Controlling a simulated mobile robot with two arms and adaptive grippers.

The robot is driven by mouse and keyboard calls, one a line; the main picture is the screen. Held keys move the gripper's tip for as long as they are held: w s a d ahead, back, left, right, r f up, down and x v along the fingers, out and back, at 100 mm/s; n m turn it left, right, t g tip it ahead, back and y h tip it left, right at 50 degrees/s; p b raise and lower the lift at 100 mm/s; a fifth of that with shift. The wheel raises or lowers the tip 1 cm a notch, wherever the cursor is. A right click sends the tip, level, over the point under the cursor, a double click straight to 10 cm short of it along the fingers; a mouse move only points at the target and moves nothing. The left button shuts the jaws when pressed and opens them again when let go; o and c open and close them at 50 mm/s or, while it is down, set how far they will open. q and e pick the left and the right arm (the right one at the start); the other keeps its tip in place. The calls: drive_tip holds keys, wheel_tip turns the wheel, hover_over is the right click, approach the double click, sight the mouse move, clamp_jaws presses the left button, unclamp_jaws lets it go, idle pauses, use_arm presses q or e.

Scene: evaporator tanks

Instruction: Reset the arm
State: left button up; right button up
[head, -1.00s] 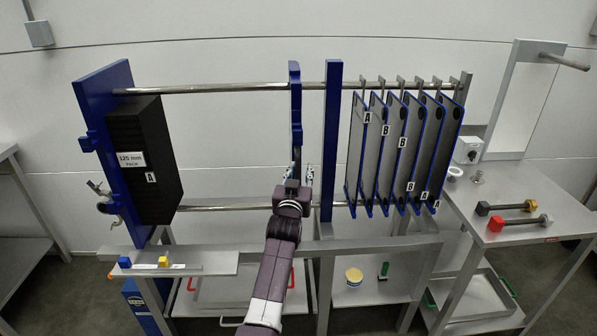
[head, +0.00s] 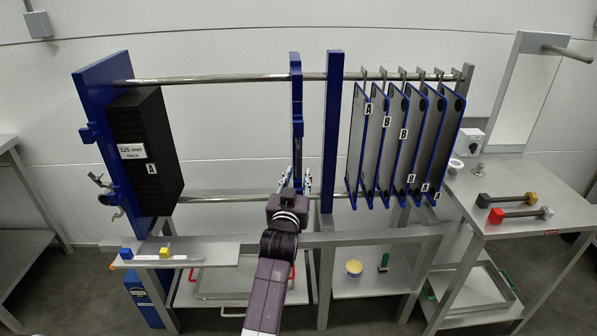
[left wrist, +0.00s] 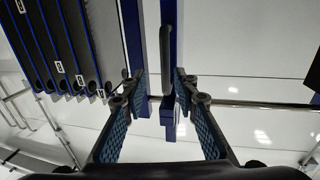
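My left arm rises from the bottom middle of the head view. Its gripper (head: 297,181) is in front of the lower part of the blue upright plate (head: 297,100) that hangs on the rails. In the left wrist view the two fingers of the left gripper (left wrist: 160,82) stand apart with a clear gap. A blue upright with a dark handle-like bar (left wrist: 166,50) shows beyond and between the fingertips. I see no object clamped between them. Whether a finger touches the blue upright is unclear. My right gripper is in neither view.
A black pack (head: 146,150) stands by the blue end plate (head: 95,110) on the left. Several grey plates with blue edges (head: 376,150) hang on the right. A side table (head: 520,185) carries two bolt-like tools. The rail span left of the gripper is free.

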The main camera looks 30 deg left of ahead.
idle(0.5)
use_arm(q)
drive_tip(key=s+d+f+m+g+h, duration=0.15)
drive_tip(key=d+f, duration=0.25)
drive_tip(key=f, duration=0.8)
drive_tip(key=s+d+f+m+g+h, duration=0.15)
drive_tip(key=d+f, duration=0.25)
drive_tip(key=f, duration=0.8)
drive_tip(key=s+d+f+m+g+h, duration=0.1)
drive_tip(key=s+d+f+g, duration=0.1)
drive_tip(key=s+f, duration=0.7)
drive_tip(key=s+d+f+m+g+h, duration=0.1)
drive_tip(key=s+d+f+g+h, duration=0.15)
drive_tip(key=s+f, duration=0.65)
drive_tip(key=s+d+f+g+b, duration=0.15)
drive_tip(key=s+f+g, duration=0.35)
drive_tip(key=s+f, duration=1.25)
drive_tip(key=s+f+g, duration=0.1)
drive_tip(key=s+f, duration=0.2)
drive_tip(key=s, duration=0.8)
drive_tip(key=s+a+f+m+g, duration=0.1)
drive_tip(key=s+f, duration=0.3)
drive_tip(key=s, duration=0.8)
drive_tip(key=shift+a+g, duration=0.3)
drive_tip(key=shift+g, duration=0.45)
